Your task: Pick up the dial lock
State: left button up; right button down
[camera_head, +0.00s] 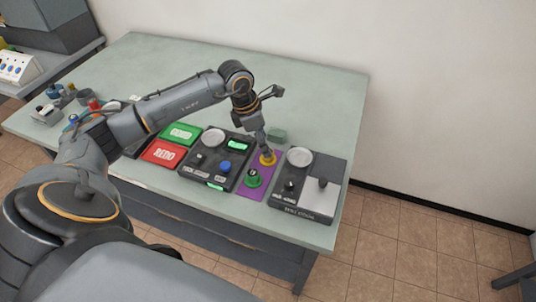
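My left gripper (264,148) comes down over a purple mat (266,183) on the table. Its tips are at a small round yellow object (267,160) at the mat's back end. Whether they touch or hold it is too small to tell. A green round knob-like object (252,178) stands in front of the yellow one on the same mat. Either of these could be the dial lock; I cannot tell which. My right gripper is not in view.
A black panel (214,171) with buttons lies left of the mat, and a grey-black panel (307,205) lies right of it. Green (180,134) and red (164,153) signs lie farther left. The tabletop (300,90) behind is mostly clear, with a wall beyond.

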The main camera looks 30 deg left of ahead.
aim_at(269, 161)
pick_arm(q)
jog(key=p+x, duration=0.1)
jog(key=x, duration=0.3)
jog(key=shift+d+f+p, duration=0.1)
jog(key=shift+p, duration=0.2)
jog(key=shift+w+f, duration=0.15)
jog(key=shift+f, duration=0.35)
grip_shut()
